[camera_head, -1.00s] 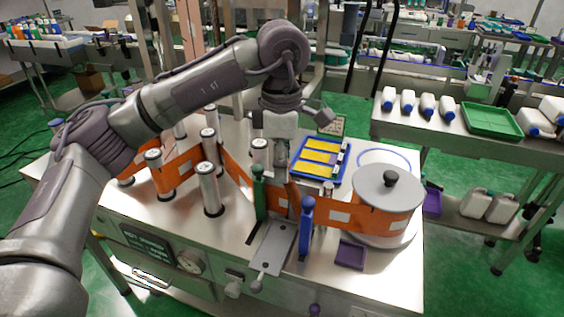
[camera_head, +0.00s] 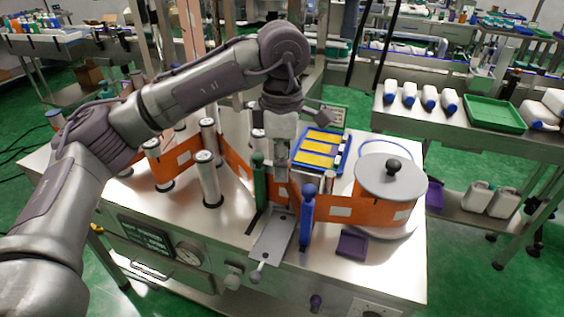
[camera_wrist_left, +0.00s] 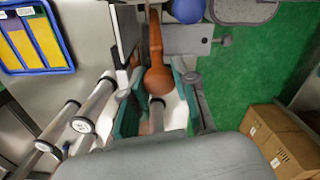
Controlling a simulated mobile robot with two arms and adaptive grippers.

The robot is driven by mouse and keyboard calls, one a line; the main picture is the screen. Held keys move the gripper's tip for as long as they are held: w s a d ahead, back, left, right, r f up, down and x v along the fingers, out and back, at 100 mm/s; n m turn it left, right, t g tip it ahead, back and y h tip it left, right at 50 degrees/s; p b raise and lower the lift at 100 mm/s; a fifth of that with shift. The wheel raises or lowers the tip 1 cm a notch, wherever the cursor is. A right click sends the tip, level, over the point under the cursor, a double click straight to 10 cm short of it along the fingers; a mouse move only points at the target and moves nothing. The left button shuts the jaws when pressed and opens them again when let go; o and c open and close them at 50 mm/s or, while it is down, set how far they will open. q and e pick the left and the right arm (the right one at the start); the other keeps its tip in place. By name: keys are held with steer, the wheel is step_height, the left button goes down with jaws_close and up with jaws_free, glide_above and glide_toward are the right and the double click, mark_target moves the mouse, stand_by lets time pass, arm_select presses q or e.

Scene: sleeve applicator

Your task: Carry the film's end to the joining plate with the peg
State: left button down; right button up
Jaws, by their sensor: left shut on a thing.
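My left gripper (camera_head: 281,173) is between the green post (camera_head: 259,182) and the blue post (camera_head: 307,215), just behind the grey joining plate (camera_head: 272,238). The joining plate (camera_wrist_left: 188,40) shows just beyond the peg there. The orange film (camera_head: 341,207) with pale labels runs from the roll at the right, behind the blue post, toward the gripper. Its end is largely hidden by the gripper and posts. My right gripper is out of view.
Several upright metal rollers (camera_head: 208,178) stand left of the gripper, with orange film (camera_head: 178,163) around them. A blue tray (camera_head: 342,151) with yellow strips lies behind. A purple tray (camera_head: 352,246) lies in front of the lidded film roll (camera_head: 390,185).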

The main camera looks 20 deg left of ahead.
arm_select(q)
steer(key=shift+s+f+b, duration=0.25)
steer(key=shift+f+b, duration=0.15)
steer(key=shift+f, duration=0.3)
steer(key=c, duration=1.3)
jaws_free()
steer(key=shift+c, duration=0.2)
steer(key=o, duration=0.5)
steer(key=shift+w, duration=0.35)
steer(key=shift+o, duration=0.6)
steer(key=shift+s+r, duration=0.1)
steer(key=shift+s, duration=0.05)
steer(key=o, duration=0.7)
steer(key=shift+r, duration=0.1)
